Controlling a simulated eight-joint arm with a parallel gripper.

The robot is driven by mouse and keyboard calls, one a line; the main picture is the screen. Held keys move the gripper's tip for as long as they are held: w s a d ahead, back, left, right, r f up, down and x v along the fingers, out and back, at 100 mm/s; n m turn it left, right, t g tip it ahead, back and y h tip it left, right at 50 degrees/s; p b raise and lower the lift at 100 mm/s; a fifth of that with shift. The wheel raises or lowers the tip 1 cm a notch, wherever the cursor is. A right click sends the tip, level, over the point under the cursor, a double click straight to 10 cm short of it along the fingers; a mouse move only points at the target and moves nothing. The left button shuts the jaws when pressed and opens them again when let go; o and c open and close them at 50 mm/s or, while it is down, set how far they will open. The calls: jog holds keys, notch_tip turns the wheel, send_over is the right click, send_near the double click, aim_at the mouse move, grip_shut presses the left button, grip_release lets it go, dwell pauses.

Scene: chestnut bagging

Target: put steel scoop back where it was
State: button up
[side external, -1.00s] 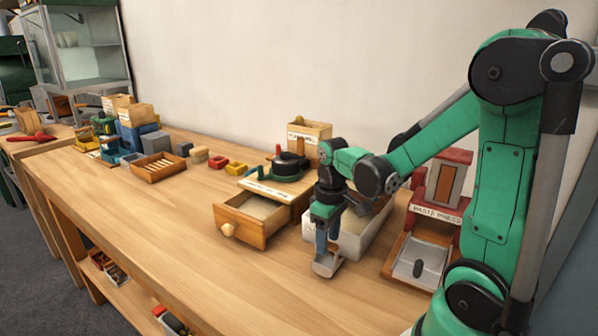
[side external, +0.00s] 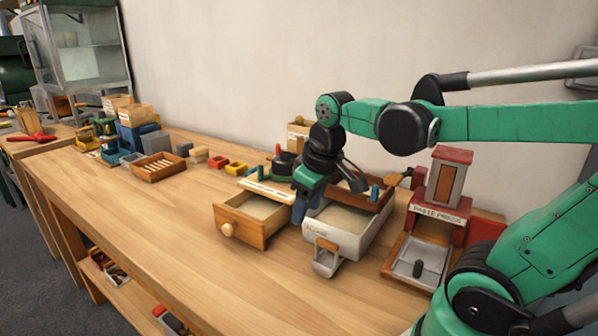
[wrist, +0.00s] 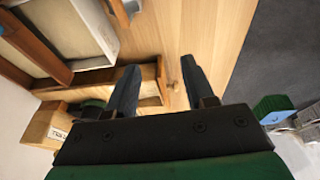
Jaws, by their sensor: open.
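The steel scoop (side external: 326,259), grey metal with a brown part at its top, is at the front of the white bin (side external: 345,240). It seems to rest on the table against the bin, but I cannot tell whether it is hooked on it. A part of it shows at the top edge of the wrist view (wrist: 124,10). My gripper (side external: 299,212) is open and empty, above and left of the scoop, between the open drawer and the bin. In the wrist view my fingers (wrist: 158,70) are spread apart, with the table edge and drawer beyond.
The open wooden drawer (side external: 252,233) is left of the bin. A wooden tray (side external: 368,194) is at the bin's back. The red paste press (side external: 441,209) stands to the right. Small red and yellow boxes (side external: 227,165) lie farther left. The front left of the table (side external: 140,220) is clear.

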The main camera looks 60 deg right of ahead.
jog(key=a+f+t, duration=0.1)
jog(key=a+t, duration=0.3)
jog(key=a, duration=0.2)
jog(key=shift+w+f+y, duration=0.2)
jog(key=shift+f+y, duration=0.05)
jog(key=shift+y, duration=0.15)
jog(key=shift+a, duration=0.1)
